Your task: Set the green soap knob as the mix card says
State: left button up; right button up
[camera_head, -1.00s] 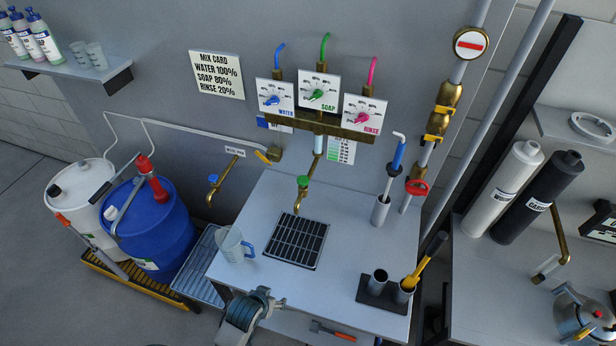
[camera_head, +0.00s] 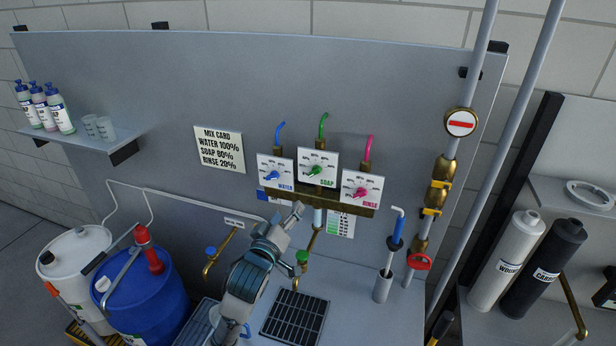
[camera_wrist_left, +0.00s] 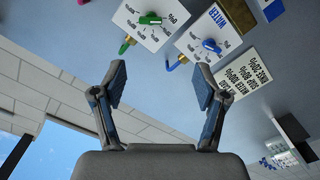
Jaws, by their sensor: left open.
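The green soap knob (camera_head: 316,171) sits on a white dial plate, the middle of three on the wall panel. It also shows at the top of the left wrist view (camera_wrist_left: 150,19), where the view is turned over. The mix card (camera_head: 220,150) reads water 100%, soap 80%, rinse 20%; it shows upside down in the left wrist view (camera_wrist_left: 238,78). My left gripper (camera_head: 294,224) is open and empty, below and slightly left of the soap dial, apart from it. Its two fingers are spread in the left wrist view (camera_wrist_left: 160,82). My right gripper is out of view.
The blue water knob (camera_head: 271,175) is close on the left of the soap dial, the pink rinse knob (camera_head: 361,190) on the right. Brass bar (camera_head: 335,206) runs beneath the dials. A green-handled tap (camera_head: 302,257) stands below, near my left gripper.

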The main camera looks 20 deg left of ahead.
pick_arm(q)
jog(key=d+r, duration=0.1)
jog(key=p, duration=0.2)
send_near(313, 173)
jog(key=w, duration=0.2)
jog(key=w+p, duration=0.1)
jog(key=w, duration=0.2)
jog(key=w+p, duration=0.1)
jog(key=w, duration=0.2)
jog(key=shift+w+a+f, duration=0.15)
jog(key=shift+a, duration=0.2)
jog(key=shift+w+d, duration=0.1)
jog(key=shift+w, duration=0.25)
jog(key=shift+w+d, duration=0.25)
jog(key=shift+d, duration=0.4)
jog(key=shift+c, duration=1)
jog(key=shift+a, duration=0.2)
jog(key=c, duration=0.8)
jog(key=shift+a, duration=0.15)
jog(key=shift+c, duration=0.8)
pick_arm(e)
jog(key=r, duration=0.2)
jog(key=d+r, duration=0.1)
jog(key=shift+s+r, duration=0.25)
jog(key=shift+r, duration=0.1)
